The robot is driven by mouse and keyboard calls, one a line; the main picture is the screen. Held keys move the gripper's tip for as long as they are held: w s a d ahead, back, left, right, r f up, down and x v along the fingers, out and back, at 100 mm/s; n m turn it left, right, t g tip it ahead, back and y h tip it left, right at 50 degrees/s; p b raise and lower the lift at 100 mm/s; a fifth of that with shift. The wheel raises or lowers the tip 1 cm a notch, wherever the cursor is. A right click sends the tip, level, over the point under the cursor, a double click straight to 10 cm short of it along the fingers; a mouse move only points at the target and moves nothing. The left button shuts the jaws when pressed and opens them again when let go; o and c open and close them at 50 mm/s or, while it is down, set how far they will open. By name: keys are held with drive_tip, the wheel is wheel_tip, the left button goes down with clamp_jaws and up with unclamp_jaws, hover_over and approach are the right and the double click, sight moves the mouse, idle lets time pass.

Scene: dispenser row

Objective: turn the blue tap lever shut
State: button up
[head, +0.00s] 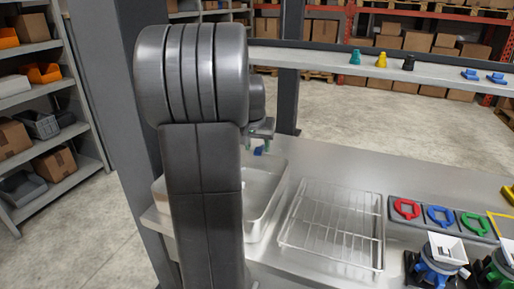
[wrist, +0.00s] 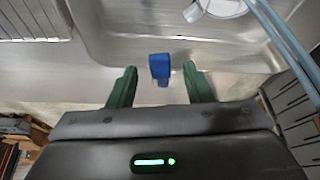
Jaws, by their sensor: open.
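The blue tap lever (wrist: 160,68) shows in the wrist view as a small blue block at the near edge of a metal basin. It sits between the two green fingers of my gripper (wrist: 160,66), with a gap on each side. My gripper is open and holds nothing. In the head view my gripper (head: 258,143) is beside my arm, with a bit of the blue lever (head: 258,151) just below it. The rest of the tap is mostly hidden.
A metal basin (head: 277,190) lies below my gripper, partly behind my arm. A wire rack (head: 333,222) stands right of it. Red, blue and green rings (head: 440,216) lie in a dark holder further right. A shelf (head: 320,60) runs along the back.

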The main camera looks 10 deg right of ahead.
drive_tip(key=shift+w+d+f, duration=0.1)
drive_tip(key=shift+w+f, duration=0.15)
drive_tip(key=shift+f, duration=0.45)
clamp_jaws()
drive_tip(key=shift+d, duration=0.1)
